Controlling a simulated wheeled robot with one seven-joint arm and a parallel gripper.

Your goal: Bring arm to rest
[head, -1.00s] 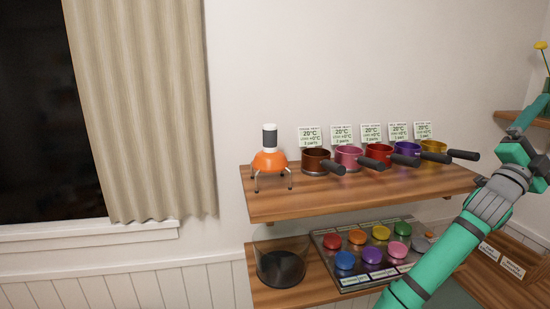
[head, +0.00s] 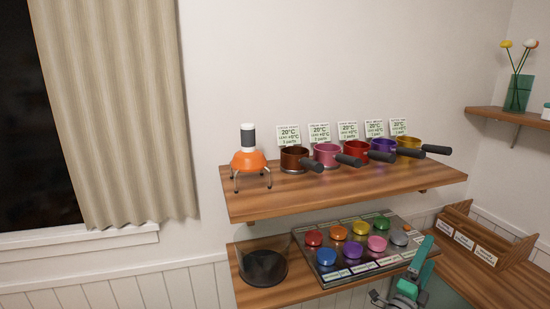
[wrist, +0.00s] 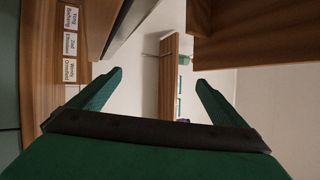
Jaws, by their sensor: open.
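My gripper (wrist: 158,82) is open and empty in the wrist view, with its two green fingers spread wide apart and nothing between them. In the head view only a green and grey part of my arm shows at the lower right, beside the lower shelf's right end. The wrist view is turned sideways and shows wooden shelf edges and the labelled rack (wrist: 70,45) close by on the left.
The upper shelf (head: 290,200) holds several coloured pots (head: 327,155) with dark handles and an orange legged device (head: 248,160). The lower shelf (head: 270,297) carries a panel of coloured knobs (head: 326,257) and a dark round bowl (head: 263,267). A wooden labelled rack (head: 485,240) stands at right.

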